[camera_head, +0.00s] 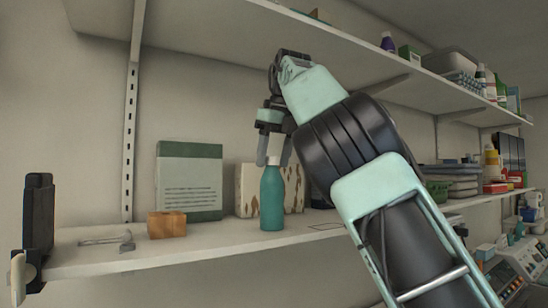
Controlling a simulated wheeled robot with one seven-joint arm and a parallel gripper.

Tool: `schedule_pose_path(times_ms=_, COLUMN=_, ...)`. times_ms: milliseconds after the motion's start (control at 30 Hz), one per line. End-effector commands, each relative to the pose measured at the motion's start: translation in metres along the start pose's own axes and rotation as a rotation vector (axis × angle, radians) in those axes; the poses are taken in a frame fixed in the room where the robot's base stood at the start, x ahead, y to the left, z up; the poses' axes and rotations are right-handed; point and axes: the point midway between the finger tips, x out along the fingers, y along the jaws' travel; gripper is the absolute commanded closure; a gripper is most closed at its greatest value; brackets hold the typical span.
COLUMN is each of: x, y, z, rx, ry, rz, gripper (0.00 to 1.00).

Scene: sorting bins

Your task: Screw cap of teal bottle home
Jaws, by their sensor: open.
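The teal bottle (272,203) stands upright near the front of the middle shelf. My gripper (274,157) points down from above, open, with one finger on each side of the cap. I cannot tell whether either finger touches it. My arm comes in from the lower right and covers the shelf to the right of the bottle.
Behind the bottle are a green and cream box (189,180) and a mottled block (246,190). A small wooden block (167,225) and a grey metal tool (108,239) lie to the left. The upper shelf (215,17) hangs close over my gripper.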

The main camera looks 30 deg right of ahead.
Motion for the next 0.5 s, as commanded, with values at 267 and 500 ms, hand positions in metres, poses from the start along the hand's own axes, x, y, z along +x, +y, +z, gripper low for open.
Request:
schedule_pose_path(times_ms=267, x=-0.0022, y=-0.0026, z=0.0013, rx=-0.237, ry=-0.002, rz=0.075, gripper=0.44)
schedule_pose_path(times_ms=500, x=-0.0011, y=-0.0035, z=0.0033, rx=-0.548, ry=0.0, rz=0.17, gripper=0.44)
